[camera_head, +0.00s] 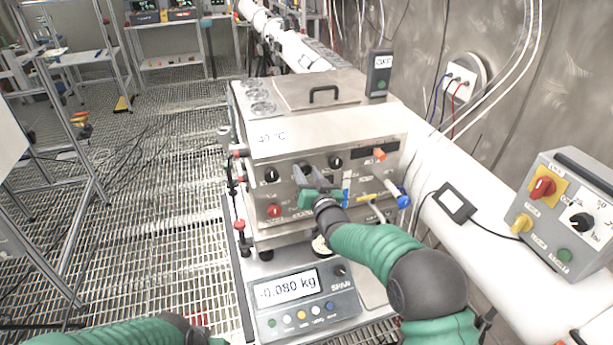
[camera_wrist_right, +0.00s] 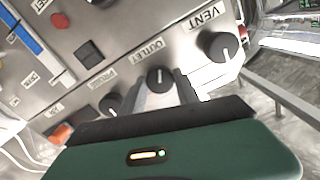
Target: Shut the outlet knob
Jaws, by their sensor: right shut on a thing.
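The outlet knob (camera_wrist_right: 160,77) is a round black knob with a white mark, under the OUTLET label on the steel front panel of the box (camera_head: 283,205). In the wrist view its mark points roughly up the picture. My right gripper (camera_wrist_right: 162,88) is shut on the knob, one grey finger on each side. In the head view the right gripper (camera_head: 304,175) is at the panel and mostly covers the knob. My left gripper is not in view; only part of the left arm shows at the bottom left.
The vent knob (camera_wrist_right: 217,46) and probe knob (camera_wrist_right: 112,103) flank the outlet knob closely. A scale (camera_head: 303,300) reading -0.080 kg stands in front of the box. A grey control box (camera_head: 569,215) is at the right. Grated floor (camera_head: 150,215) lies open on the left.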

